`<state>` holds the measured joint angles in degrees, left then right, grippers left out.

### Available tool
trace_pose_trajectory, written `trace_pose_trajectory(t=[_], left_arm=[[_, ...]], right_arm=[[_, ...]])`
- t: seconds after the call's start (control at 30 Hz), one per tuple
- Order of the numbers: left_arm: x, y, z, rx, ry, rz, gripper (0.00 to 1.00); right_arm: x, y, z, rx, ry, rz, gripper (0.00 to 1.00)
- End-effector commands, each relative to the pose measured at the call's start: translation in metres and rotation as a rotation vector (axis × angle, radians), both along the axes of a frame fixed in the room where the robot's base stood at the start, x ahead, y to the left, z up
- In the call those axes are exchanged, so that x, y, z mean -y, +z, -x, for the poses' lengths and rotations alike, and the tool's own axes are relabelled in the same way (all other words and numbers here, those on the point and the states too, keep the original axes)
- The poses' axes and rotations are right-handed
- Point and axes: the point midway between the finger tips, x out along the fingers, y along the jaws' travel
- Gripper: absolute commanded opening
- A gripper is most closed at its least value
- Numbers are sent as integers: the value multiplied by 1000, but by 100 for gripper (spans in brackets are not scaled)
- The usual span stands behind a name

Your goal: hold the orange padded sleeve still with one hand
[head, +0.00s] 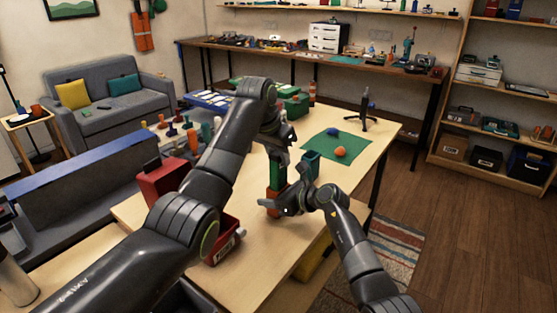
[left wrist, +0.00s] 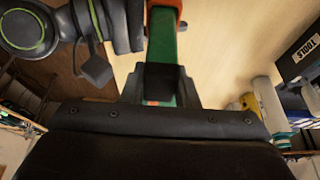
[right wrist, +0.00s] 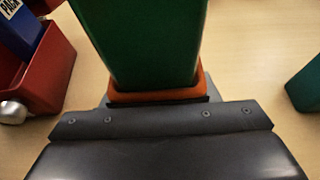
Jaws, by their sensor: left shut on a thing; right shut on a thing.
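The orange padded sleeve (head: 271,192) stands low around an upright green block (head: 275,172) above the light wooden table. In the right wrist view the orange sleeve (right wrist: 155,95) shows as a band at the base of the green block (right wrist: 145,40). My right gripper (head: 288,204) is shut on the sleeve from the right; the fingertips are mostly hidden there. My left gripper (head: 278,148) is above it, shut on the upper end of the green block. In the left wrist view a dark part (left wrist: 162,78) sits between the fingers, with the green block (left wrist: 162,40) beyond.
A red bin (head: 226,243) stands at the left on the table (head: 330,203). A teal container (head: 311,158) stands close to the right of the green block. A green mat (head: 322,143) holds a blue ball (head: 333,132) and an orange ball (head: 340,152). The table's right front is clear.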

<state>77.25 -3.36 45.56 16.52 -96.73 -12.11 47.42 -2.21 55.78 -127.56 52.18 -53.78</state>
Motion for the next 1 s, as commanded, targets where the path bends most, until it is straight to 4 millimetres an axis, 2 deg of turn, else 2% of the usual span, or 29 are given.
trace_pose_trajectory(t=[0.1,1.0], left_arm=[[-1,10,-1,7,1,-1,3],[0,51,0,3,-1,1,3]], right_arm=[[1,-3,1,-6,0,3,30],[1,-3,1,-5,0,3,30]])
